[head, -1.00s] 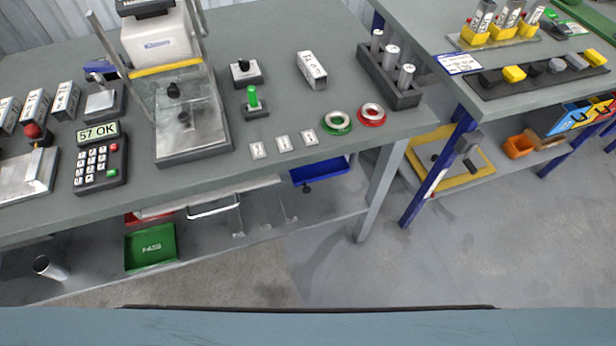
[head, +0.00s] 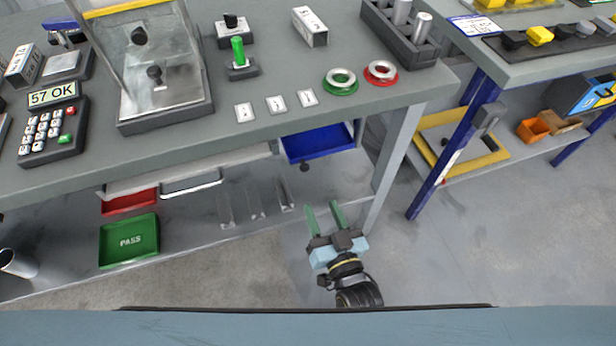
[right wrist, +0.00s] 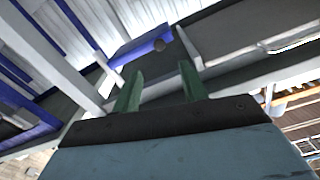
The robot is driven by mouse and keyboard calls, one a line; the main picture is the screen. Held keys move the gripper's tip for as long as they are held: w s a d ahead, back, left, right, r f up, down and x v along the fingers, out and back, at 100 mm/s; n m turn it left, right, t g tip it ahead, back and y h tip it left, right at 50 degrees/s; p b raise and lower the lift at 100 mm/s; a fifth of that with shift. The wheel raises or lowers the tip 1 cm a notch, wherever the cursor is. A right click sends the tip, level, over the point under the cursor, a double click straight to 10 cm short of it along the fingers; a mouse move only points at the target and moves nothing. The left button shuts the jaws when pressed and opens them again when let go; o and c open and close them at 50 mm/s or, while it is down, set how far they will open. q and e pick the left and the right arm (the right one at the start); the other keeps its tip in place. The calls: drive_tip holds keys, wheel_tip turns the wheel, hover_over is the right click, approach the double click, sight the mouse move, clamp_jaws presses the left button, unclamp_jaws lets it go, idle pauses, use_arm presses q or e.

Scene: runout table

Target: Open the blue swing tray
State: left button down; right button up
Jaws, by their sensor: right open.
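The blue swing tray (head: 318,142) sits under the front right part of the table top in the head view, with a dark round knob (head: 304,167) at its front. In the right wrist view the blue tray (right wrist: 140,47) shows from below, with its knob (right wrist: 159,45) ahead of the fingers. My right gripper (head: 323,205) is open and empty, below and in front of the tray, near the right table leg. Its green fingers (right wrist: 158,88) are apart and touch nothing. My left gripper is not in view.
The grey table top (head: 190,140) overhangs the tray. The table leg (head: 398,155) stands to the right of it. A green PASS tray (head: 129,240) and a red tray (head: 129,201) lie at lower left. Open floor (head: 240,275) lies in front.

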sight(306, 170)
drive_tip(key=b+x, duration=0.2)
drive_tip(key=x, duration=0.7)
drive_tip(key=shift+w+f, duration=0.15)
drive_tip(key=shift+w, duration=0.05)
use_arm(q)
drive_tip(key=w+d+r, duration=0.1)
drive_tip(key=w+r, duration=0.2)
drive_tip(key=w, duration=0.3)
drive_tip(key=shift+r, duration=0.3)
use_arm(e)
drive_tip(key=shift+w+a, duration=0.2)
drive_tip(key=shift+w, duration=0.3)
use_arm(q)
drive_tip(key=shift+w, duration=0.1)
use_arm(e)
drive_tip(key=shift+c, duration=0.3)
clamp_jaws()
